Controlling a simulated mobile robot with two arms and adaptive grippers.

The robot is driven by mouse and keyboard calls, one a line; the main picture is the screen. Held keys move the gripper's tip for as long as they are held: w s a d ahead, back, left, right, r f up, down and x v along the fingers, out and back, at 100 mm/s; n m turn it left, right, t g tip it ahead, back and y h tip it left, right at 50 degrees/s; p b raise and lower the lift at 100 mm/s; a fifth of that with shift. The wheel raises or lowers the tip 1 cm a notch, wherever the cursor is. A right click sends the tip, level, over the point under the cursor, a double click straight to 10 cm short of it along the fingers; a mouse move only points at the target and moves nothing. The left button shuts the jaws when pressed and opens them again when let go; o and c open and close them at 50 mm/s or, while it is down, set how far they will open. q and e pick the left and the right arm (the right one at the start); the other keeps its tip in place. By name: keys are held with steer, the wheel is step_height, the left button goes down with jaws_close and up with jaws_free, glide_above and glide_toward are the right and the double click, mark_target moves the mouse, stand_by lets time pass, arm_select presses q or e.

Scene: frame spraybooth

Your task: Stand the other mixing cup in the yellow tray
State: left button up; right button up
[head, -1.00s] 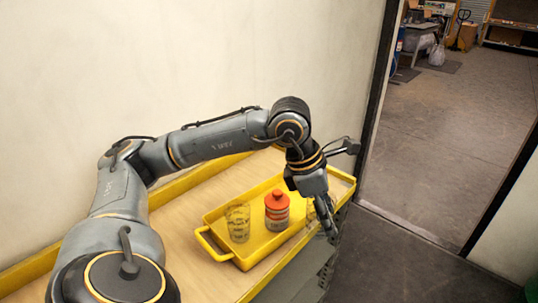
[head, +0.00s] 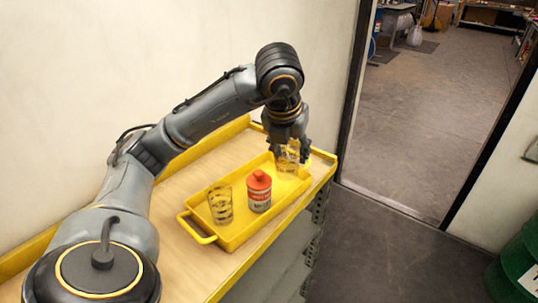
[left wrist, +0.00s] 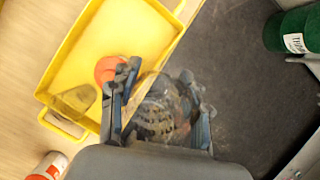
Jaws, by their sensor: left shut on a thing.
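My left gripper (head: 288,152) is shut on a clear mixing cup (head: 289,164) with dark markings, at the tray's far right end. The held cup (left wrist: 157,118) also shows between the fingers in the left wrist view, beside the tray's edge. I cannot tell whether its base touches the tray. The yellow tray (head: 240,236) lies on the bench. The other clear mixing cup (head: 220,204) stands upright in its near left part. A red-capped tin (head: 259,192) stands between the two cups. My right gripper is not in view.
The bench (head: 180,262) has a raised yellow rim and a pale wall behind it. In the left wrist view, another red-and-white container (left wrist: 48,166) stands outside the tray. A green drum (head: 520,262) is on the floor at the right.

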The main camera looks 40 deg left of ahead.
arm_select(q)
steer(key=w+a+f+p, duration=0.1)
steer(key=w+a+f, duration=0.1)
steer(key=w+a+f+p, duration=0.1)
steer(key=w+a+f, duration=0.1)
steer(key=a+f, duration=0.1)
steer(key=w+a+f+p, duration=0.1)
steer(key=w+a+f, duration=0.1)
steer(key=a+f, duration=0.1)
steer(key=shift+a, duration=0.25)
step_height(320, 180, down, 3)
steer(key=shift+w+a+p, duration=0.15)
steer(key=shift+p, duration=0.85)
steer(key=shift+f, duration=0.25)
steer(key=shift+f, duration=0.1)
